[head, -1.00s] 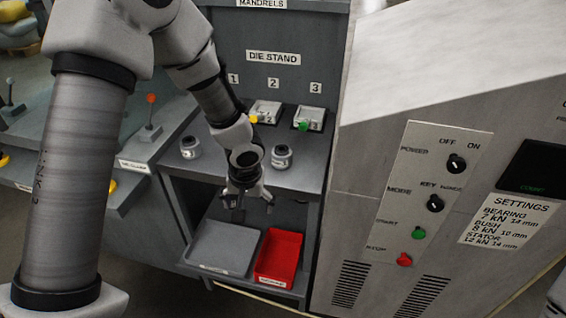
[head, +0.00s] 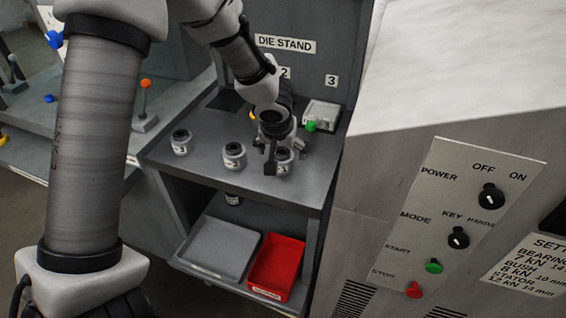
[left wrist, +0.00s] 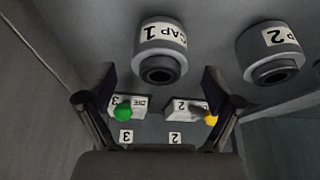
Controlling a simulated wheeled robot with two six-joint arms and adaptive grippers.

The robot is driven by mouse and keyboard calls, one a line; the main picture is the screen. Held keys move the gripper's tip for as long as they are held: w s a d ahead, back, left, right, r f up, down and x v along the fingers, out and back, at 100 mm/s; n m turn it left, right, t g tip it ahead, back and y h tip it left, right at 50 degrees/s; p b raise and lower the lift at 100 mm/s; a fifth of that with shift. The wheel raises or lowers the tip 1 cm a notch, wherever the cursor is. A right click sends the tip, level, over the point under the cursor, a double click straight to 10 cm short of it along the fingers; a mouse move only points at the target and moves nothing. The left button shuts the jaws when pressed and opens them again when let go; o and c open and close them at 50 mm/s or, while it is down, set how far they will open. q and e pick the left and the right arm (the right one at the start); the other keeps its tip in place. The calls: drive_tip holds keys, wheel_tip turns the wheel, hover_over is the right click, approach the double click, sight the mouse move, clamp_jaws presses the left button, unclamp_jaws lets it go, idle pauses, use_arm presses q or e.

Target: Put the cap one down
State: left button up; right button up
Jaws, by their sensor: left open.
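Cap one (left wrist: 160,50) is a pale grey round cap with a dark hole, labelled "CAP 1" in the left wrist view. In the head view it looks to be the rightmost cap (head: 285,162) on the grey shelf top, partly hidden by my left gripper (head: 284,154). That gripper is open and close to the cap; its spread fingers also show in the left wrist view (left wrist: 160,85), with cap one in line with the gap between them. I cannot tell whether they touch it. My right gripper is not in view.
Cap two (left wrist: 272,52) stands beside cap one, with another cap (head: 181,142) further left. A die with a green knob (head: 311,126) sits behind. Below are a grey tray (head: 208,268) and a red tray (head: 266,292). The control panel (head: 455,215) stands at right.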

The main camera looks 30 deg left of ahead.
use_arm(q)
drive_tip(key=shift+w+a+f, duration=0.1)
drive_tip(key=shift+w+f, duration=0.4)
drive_tip(key=shift+f, duration=0.2)
drive_tip(key=shift+s+r, duration=0.1)
drive_tip(key=shift+s, duration=0.05)
drive_tip(key=shift+s+r, duration=0.1)
drive_tip(key=shift+s, duration=0.05)
drive_tip(key=shift+c, duration=1)
drive_tip(key=c, duration=1.4)
